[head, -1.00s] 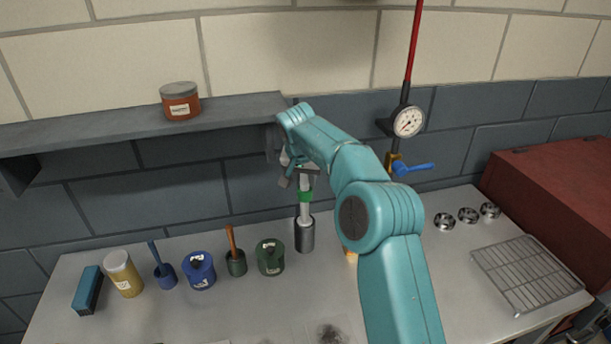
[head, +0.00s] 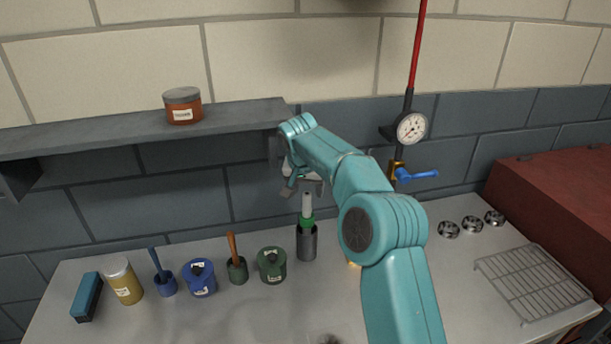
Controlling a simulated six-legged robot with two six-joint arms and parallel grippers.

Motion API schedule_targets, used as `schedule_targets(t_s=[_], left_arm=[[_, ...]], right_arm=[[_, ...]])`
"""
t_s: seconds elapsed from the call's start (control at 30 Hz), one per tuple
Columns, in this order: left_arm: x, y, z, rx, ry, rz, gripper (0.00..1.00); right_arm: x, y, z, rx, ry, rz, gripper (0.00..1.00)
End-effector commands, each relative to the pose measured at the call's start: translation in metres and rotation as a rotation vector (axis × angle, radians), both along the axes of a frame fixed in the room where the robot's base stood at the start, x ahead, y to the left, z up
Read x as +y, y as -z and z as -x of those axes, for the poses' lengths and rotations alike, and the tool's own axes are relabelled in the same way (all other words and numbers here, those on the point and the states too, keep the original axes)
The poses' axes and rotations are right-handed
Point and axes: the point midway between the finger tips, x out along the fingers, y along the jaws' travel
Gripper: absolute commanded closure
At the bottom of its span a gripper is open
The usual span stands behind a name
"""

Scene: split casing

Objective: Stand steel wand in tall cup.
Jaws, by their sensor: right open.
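The steel wand (head: 307,206), pale with a green band, stands upright in the tall cup (head: 307,244), a dark grey metal cylinder on the bench. The wand's lower part is hidden inside the cup; its upper end sticks out above the rim. My right gripper (head: 305,190) is open just above the wand's top, and appears clear of it. My right arm reaches in from the lower right and covers part of the bench. My left gripper is not in view.
On the bench (head: 200,320) to the left stand a green pot (head: 272,265), a small pot with a wooden handle (head: 237,269), a blue pot (head: 200,278) and a yellow jar (head: 123,281). A shelf (head: 140,131) overhangs at left. A wire rack (head: 533,284) and red box (head: 560,193) are at right.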

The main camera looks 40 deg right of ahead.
Motion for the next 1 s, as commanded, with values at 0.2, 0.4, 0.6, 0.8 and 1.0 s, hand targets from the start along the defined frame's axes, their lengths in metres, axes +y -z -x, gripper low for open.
schedule_targets(t_s=[0.2,0.4,0.6,0.8,1.0], left_arm=[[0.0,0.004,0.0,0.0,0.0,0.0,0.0],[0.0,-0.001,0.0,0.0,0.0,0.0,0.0],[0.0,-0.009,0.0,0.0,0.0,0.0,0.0],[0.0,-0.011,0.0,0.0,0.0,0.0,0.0],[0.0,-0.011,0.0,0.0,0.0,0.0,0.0]], right_arm=[[0.015,-0.044,0.009,-0.009,0.0,0.001,0.41],[0.033,-0.096,0.021,-0.007,-0.002,0.001,0.41],[0.045,-0.133,0.03,-0.007,-0.001,0.001,0.41],[0.05,-0.147,0.034,-0.005,0.0,0.002,0.41],[0.05,-0.147,0.035,-0.004,-0.001,0.002,0.41]])
